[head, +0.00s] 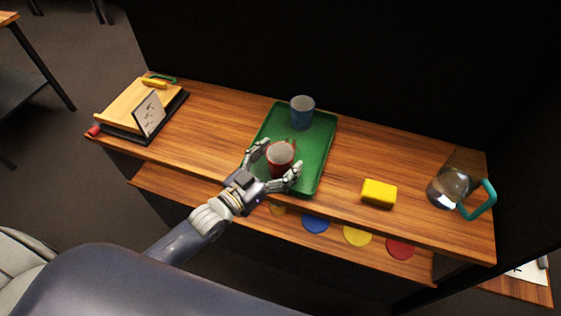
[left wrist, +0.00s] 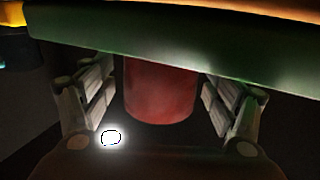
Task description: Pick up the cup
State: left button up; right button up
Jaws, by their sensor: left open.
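A red cup (head: 280,160) stands upright near the front of a green tray (head: 318,160) on the wooden shelf. A blue-grey cup (head: 302,113) stands behind it at the tray's back. My left gripper (head: 279,156) is open, with one finger on each side of the red cup. In the left wrist view the red cup (left wrist: 160,92) lies between the two spread fingers (left wrist: 160,88), with a gap visible on both sides. The tray's green edge (left wrist: 150,35) crosses above it there. My right gripper is not in view.
A yellow block (head: 379,193) and a glass jug with a teal handle (head: 452,187) stand right of the tray. A wooden board with a small framed picture (head: 150,113) is at the left. Coloured discs (head: 316,223) show on the lower shelf. A dark panel rises behind.

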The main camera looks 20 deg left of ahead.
pick_arm(q)
jog(key=shift+w+d, duration=0.15)
jog(key=shift+w, duration=0.15)
jog(key=c, duration=1.2)
jog(key=shift+r, duration=0.1)
